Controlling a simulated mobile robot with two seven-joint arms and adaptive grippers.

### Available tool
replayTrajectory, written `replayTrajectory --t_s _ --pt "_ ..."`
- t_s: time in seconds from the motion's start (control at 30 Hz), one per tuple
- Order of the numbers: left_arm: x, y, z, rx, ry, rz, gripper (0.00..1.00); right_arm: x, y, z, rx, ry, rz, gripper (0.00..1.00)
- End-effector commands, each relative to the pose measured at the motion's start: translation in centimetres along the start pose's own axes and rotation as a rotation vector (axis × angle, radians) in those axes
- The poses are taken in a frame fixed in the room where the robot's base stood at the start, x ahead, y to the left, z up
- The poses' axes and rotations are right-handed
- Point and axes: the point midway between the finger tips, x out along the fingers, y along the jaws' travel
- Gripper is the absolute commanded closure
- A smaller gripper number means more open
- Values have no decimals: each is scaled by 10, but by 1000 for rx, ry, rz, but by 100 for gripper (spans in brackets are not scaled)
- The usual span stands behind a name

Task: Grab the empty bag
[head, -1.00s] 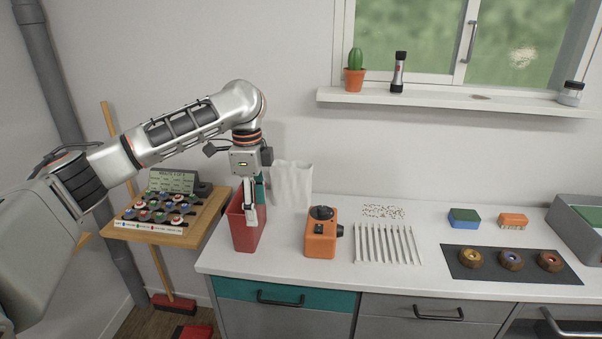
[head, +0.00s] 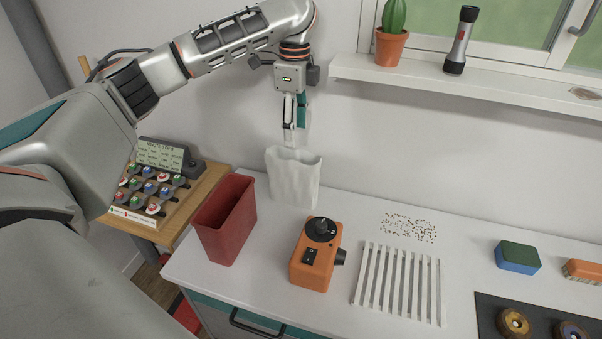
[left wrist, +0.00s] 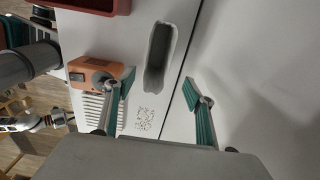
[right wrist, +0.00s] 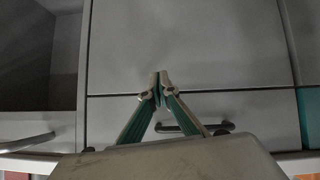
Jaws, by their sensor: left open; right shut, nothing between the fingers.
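The white bag (head: 293,180) stands upright on the counter against the back wall, its open top facing up. In the left wrist view the bag (left wrist: 159,58) shows from above as a long opening that looks empty, between and ahead of the fingers. My left gripper (head: 295,138) is open, pointing down just above the bag's top edge; its fingers (left wrist: 160,95) are spread wide with nothing between them. My right gripper (right wrist: 160,76) is shut and empty in front of grey cabinet fronts, below the counter; it is out of the head view.
A red bin (head: 226,222) stands left of the bag, and an orange device (head: 316,262) with a black knob in front. White slats (head: 400,283) and scattered bits (head: 408,227) lie to the right. A shelf (head: 470,88) holds a cactus and a flashlight.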

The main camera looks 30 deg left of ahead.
Motion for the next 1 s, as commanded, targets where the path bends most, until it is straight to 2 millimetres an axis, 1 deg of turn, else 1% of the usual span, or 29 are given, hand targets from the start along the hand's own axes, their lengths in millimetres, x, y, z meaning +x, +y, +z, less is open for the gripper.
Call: replayTrajectory --t_s 0.1,0.27,0.5,0.6,0.7,0.9,0.93,0.97,1.0 --pt "14 1 0 1 -1 4 46 -2 -1 5 -1 -8 -2 100" --pt "29 1 2 0 0 3 46 -3 -2 8 0 -14 -4 100" --pt "60 3 7 0 0 5 46 -2 -2 7 2 -12 -2 100" --pt "70 2 7 0 1 3 46 -2 -2 5 4 -9 -1 100" --pt "74 2 7 0 0 1 46 0 -2 3 8 -6 1 100" --pt "74 2 7 0 0 0 46 0 -2 1 11 -2 2 100" --pt "74 2 7 0 0 0 51 0 -2 1 10 -2 2 100" --pt "74 2 7 0 0 0 59 0 -2 1 10 -2 2 100" --pt "74 2 7 0 0 0 69 0 -2 1 10 -2 2 100"
